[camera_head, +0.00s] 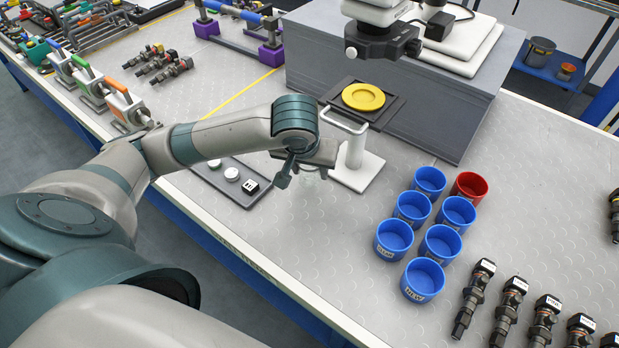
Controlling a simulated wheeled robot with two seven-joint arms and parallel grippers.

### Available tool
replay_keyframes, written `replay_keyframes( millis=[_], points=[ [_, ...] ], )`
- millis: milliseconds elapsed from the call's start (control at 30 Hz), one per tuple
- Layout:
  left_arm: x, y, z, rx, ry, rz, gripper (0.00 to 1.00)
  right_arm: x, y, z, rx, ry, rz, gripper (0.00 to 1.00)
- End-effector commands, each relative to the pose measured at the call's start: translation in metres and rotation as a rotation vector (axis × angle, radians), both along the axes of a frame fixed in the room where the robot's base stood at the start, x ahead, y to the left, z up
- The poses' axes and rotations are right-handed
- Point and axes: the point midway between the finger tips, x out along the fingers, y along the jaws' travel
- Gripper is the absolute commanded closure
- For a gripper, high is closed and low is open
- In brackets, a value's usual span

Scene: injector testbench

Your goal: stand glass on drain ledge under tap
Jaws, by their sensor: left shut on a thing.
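My left gripper (293,172) is shut on a clear glass (309,172), which is faint and mostly hidden by the gripper. They are above the bench, just left of the white tap stand. I cannot tell how high the glass is above the bench. My right gripper is not in view.
A dark tray (221,180) with round white pieces and a black block lies left of the gripper. Several blue cups (422,280) and a red cup (469,186) stand to the right. A grey block (440,105) carrying a microscope-like device is behind. Injectors lie at front right.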

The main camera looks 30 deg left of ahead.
Motion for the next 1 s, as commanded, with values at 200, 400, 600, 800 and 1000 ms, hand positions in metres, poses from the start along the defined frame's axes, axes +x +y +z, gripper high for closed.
replay_keyframes(
  millis=[200,400,600,800,1000],
  points=[
    [-0.001,0.001,-0.023,0.003,0.004,0.002,0.79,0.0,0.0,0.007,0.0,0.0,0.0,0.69],
    [-0.001,0.001,-0.037,0.003,0.001,0.001,0.79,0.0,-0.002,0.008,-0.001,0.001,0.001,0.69],
    [0.0,0.001,-0.038,0.002,0.001,0.001,0.79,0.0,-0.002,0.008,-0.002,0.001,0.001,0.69],
    [-0.001,0.0,-0.04,0.001,0.001,-0.001,0.47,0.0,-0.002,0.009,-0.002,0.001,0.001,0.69],
    [-0.001,0.0,-0.04,0.001,0.0,-0.001,0.38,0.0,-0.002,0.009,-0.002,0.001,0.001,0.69]
  ],
)
